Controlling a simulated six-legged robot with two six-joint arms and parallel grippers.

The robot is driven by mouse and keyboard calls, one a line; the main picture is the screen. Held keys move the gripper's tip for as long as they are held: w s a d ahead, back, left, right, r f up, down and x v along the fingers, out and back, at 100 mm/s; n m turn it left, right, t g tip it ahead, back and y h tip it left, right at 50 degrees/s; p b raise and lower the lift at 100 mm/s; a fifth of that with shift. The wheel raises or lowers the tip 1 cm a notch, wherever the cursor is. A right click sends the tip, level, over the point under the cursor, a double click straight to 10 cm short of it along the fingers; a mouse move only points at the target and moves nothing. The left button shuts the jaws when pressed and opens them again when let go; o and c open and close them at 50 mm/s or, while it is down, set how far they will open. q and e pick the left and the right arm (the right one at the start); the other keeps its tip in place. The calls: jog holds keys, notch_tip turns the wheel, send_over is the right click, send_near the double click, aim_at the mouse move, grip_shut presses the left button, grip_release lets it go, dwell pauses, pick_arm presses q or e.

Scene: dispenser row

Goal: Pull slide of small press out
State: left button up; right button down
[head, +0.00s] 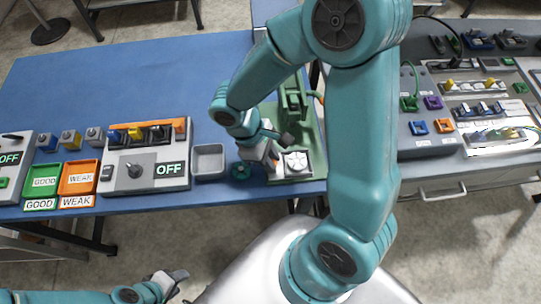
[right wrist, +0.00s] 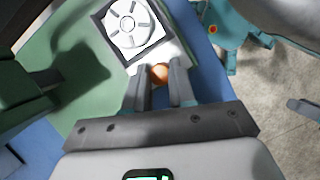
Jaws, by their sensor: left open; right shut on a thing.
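The small press (head: 315,130) is a green machine with a green base on the blue table; my right arm hides part of it. Its slide (head: 308,176) is a light plate bearing a white round spoked disc on a dark square, at the front of the base; it also shows in the right wrist view (right wrist: 181,47). My right gripper (head: 273,160) is at the slide's left edge. In the right wrist view its fingers (right wrist: 160,88) are shut around a copper-coloured round knob (right wrist: 159,73) at the slide's edge. My left gripper (head: 177,276) is open and empty, low in front of the table.
A grey tray (head: 209,148) and a teal round piece (head: 241,171) are left of the press. A switch box marked OFF (head: 146,170) and green and orange GOOD and WEAK trays stand further left. A grey bench (head: 430,175) with coloured parts is at right. The table behind is clear.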

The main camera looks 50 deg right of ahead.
jog(key=shift+s+a, duration=0.15)
jog(key=c, duration=1.2)
grip_release()
jog(key=shift+a, duration=0.1)
jog(key=v, duration=1.6)
jog(key=shift+w+r, duration=0.1)
jog(key=shift+w, duration=0.15)
